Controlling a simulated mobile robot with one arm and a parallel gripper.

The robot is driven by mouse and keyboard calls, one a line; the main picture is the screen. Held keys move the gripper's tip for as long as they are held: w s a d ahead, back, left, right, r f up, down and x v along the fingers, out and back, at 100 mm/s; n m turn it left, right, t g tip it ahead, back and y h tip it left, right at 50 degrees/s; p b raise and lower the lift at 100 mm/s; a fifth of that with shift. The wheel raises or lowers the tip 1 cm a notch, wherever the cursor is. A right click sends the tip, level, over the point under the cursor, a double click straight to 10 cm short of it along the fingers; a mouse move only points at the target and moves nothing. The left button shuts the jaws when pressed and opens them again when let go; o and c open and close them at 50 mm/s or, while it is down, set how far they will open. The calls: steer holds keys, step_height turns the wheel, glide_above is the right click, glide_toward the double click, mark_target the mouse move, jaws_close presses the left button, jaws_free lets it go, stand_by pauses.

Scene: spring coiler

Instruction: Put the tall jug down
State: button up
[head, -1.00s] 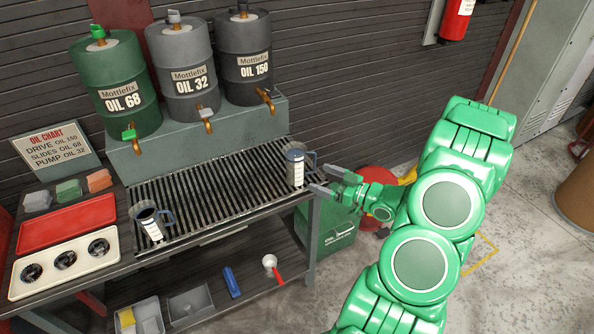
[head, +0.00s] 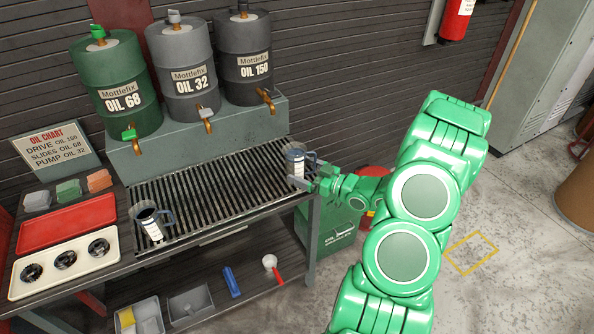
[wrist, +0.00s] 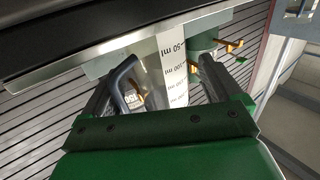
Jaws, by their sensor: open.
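A clear measuring jug (head: 294,160) with a white scale strip and dark handle stands upright at the right end of the slatted grate (head: 215,185). My gripper (head: 306,177) is at its right side, with open fingers at the jug. The wrist view shows the jug's scale strip (wrist: 172,68) and dark handle (wrist: 122,85) between the fingers; I cannot tell whether they touch. A second jug (head: 148,222), holding dark liquid, stands at the grate's left front. I cannot tell from their sizes which jug is the taller.
Oil drums with taps, green (head: 118,95), grey (head: 184,75) and dark (head: 243,60), stand behind the grate. A green bin (head: 337,230) stands below the bench's right end.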

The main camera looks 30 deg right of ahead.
mark_target(297, 143)
steer(key=shift+x, duration=1.3)
steer(key=c, duration=1.2)
steer(key=shift+c, duration=0.2)
steer(key=shift+r, duration=0.15)
steer(key=shift+r, duration=4.9)
